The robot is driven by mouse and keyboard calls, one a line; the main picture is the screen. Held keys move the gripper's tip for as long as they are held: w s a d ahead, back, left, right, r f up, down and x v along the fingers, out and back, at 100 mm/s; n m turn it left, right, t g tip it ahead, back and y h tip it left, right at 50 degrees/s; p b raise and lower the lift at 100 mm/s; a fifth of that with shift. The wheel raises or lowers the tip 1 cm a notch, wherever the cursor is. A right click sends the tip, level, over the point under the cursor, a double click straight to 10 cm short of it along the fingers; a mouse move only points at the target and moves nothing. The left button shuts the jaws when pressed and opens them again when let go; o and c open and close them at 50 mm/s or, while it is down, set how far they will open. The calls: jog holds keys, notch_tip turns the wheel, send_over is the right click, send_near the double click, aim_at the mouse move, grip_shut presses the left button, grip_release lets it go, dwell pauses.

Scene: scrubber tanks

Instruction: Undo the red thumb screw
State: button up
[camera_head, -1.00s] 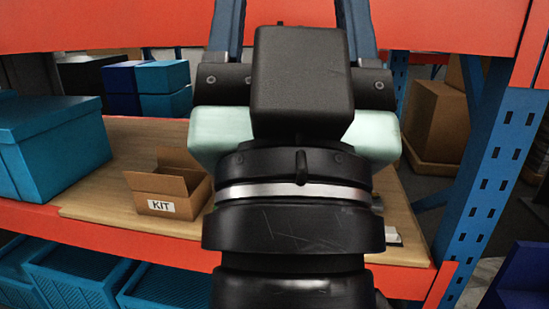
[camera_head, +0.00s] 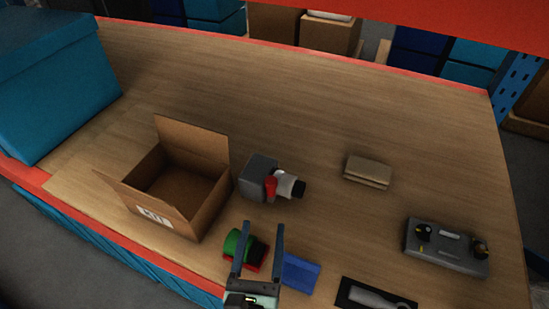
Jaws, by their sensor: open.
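A small red part (camera_head: 270,188), which looks like the thumb screw, sits at the front right of a grey block (camera_head: 257,177). A white and black cylindrical piece (camera_head: 288,186) sticks out to the right of the block. All of it rests on the wooden shelf board, just right of the cardboard box. My gripper (camera_head: 262,227) is at the bottom middle, open, its two fingers apart and pointing up the picture. It appears nearer the camera than the red part and below it in the picture. Nothing is seen held in it.
An open cardboard KIT box (camera_head: 205,205) stands left of the block. A green and red object (camera_head: 240,246) shows behind my fingers, with a blue pad (camera_head: 301,273) beside it. A tan pad (camera_head: 367,171), a grey fixture (camera_head: 446,250) and a dark tray (camera_head: 350,290) lie right. The board's back is clear.

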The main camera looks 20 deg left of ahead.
aim_at(270, 188)
jog(key=shift+f+m, duration=0.3)
jog(key=shift+w+a+r, duration=0.1)
jog(key=shift+w, duration=0.15)
jog(key=p+x, duration=0.3)
jog(key=x, duration=0.9)
jog(key=shift+p, duration=0.4)
grip_shut()
